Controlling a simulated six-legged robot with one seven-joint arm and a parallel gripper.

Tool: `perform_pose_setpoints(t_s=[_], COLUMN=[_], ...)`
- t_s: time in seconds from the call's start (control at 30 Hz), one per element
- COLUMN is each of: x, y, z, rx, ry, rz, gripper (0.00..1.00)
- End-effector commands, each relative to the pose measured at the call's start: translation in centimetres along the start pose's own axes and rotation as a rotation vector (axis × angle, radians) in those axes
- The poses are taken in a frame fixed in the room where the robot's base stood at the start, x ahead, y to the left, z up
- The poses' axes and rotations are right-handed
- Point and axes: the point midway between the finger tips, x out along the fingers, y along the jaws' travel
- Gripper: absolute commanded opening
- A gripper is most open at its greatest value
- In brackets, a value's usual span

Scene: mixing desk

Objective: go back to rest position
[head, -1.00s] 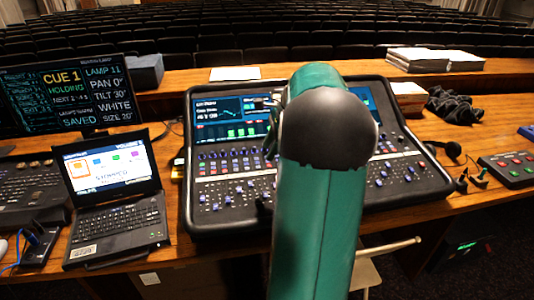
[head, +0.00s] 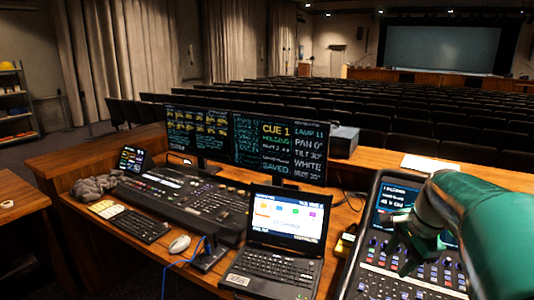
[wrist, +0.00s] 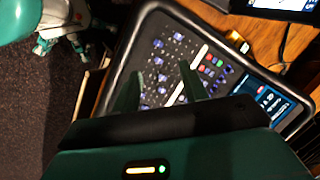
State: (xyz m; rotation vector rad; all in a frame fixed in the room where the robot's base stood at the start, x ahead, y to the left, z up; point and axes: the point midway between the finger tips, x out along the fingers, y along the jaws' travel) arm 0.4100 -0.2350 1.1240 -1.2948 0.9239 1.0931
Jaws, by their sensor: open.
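My green arm enters the head view from the right edge and bends down over the mixing console (head: 360,270). My gripper (head: 402,250) hangs above the console's left part, partly hidden by the arm. In the wrist view my gripper (wrist: 163,84) shows two green fingers spread apart with nothing between them. The console (wrist: 152,25) lies below them, with knobs, faders and a lit screen. I cannot tell the exact height of the fingers above it.
A laptop (head: 275,265) stands left of the console, with two monitors (head: 280,150) behind it. A lighting desk (head: 190,205), a mouse (head: 180,244) and a keypad (head: 130,220) lie further left. Rows of seats (head: 400,110) fill the hall beyond.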

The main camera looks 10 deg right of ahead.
Motion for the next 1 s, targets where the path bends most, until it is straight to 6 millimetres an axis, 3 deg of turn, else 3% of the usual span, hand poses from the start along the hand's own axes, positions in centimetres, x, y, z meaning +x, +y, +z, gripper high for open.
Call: perform_pose_setpoints(t_s=[0.03,0.2,0.4,0.5,0.7,1.0], x=[-0.4,-0.9,-0.8,-0.5,0.4,0.6], y=[0.1,1.8,5.7,7.9,10.8,11.2], z=[3.0,10.9,18.3,21.0,23.8,24.1], rx=[-0.123,-0.521,-0.987,-1.208,-1.49,-1.535], ry=[0.022,0.089,0.163,0.2,0.25,0.258], rz=[-0.003,-0.012,-0.041,-0.063,-0.096,-0.099], gripper=[0.44,0.44,0.44,0.44,0.44,0.44])
